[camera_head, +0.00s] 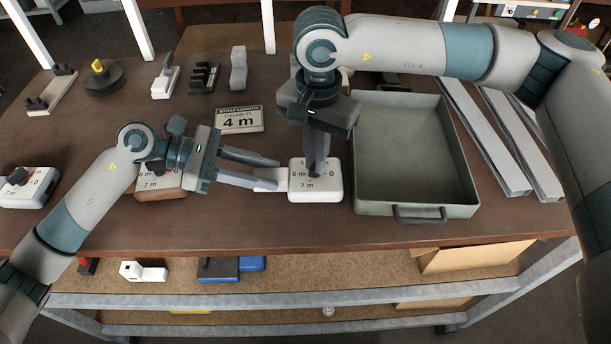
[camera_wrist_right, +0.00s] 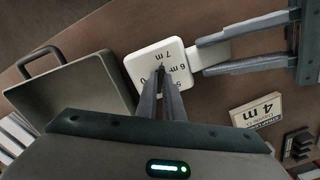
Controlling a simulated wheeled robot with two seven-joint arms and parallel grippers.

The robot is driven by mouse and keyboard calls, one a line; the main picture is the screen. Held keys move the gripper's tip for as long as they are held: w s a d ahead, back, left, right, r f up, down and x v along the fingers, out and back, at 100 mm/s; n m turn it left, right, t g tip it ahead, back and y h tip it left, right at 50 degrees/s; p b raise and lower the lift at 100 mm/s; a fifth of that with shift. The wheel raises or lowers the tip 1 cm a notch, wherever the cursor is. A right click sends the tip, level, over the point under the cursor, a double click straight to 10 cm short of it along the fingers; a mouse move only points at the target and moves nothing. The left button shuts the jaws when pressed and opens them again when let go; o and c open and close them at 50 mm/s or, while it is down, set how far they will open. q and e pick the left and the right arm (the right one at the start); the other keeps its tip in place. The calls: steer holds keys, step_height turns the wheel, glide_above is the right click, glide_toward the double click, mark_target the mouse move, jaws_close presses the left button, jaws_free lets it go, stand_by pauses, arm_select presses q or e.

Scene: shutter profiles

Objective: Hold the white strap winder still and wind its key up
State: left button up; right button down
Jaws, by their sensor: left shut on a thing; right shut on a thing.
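The white strap winder (camera_head: 315,191) lies on the brown bench, with a dial marked 5, 6 m, 7 m and 0. A white tab (camera_head: 268,175) sticks out of its left side. My left gripper (camera_head: 275,175) reaches in from the left and is shut on that tab. My right gripper (camera_head: 315,174) points down over the dial and is shut on the key, which its fingers mostly hide. The right wrist view shows the winder (camera_wrist_right: 146,68) with the right fingertips (camera_wrist_right: 161,75) at the dial's middle. The left fingers also show there beside the winder.
A grey metal tray (camera_head: 412,150) stands just right of the winder. A sign (camera_head: 239,120) reads "STRAP LENGTH 4 m". A reddish winder (camera_head: 160,187) sits under my left wrist, and another white winder (camera_head: 38,195) is at far left. Metal profiles (camera_head: 485,135) lie at right.

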steer(key=c, duration=1.9)
jaws_free()
steer(key=shift+r, duration=0.15)
steer(key=shift+r, duration=2.9)
arm_select(q)
steer(key=o, duration=1.3)
steer(key=shift+c, duration=0.2)
steer(key=shift+a, duration=0.1)
arm_select(e)
steer(key=shift+f, duration=0.1)
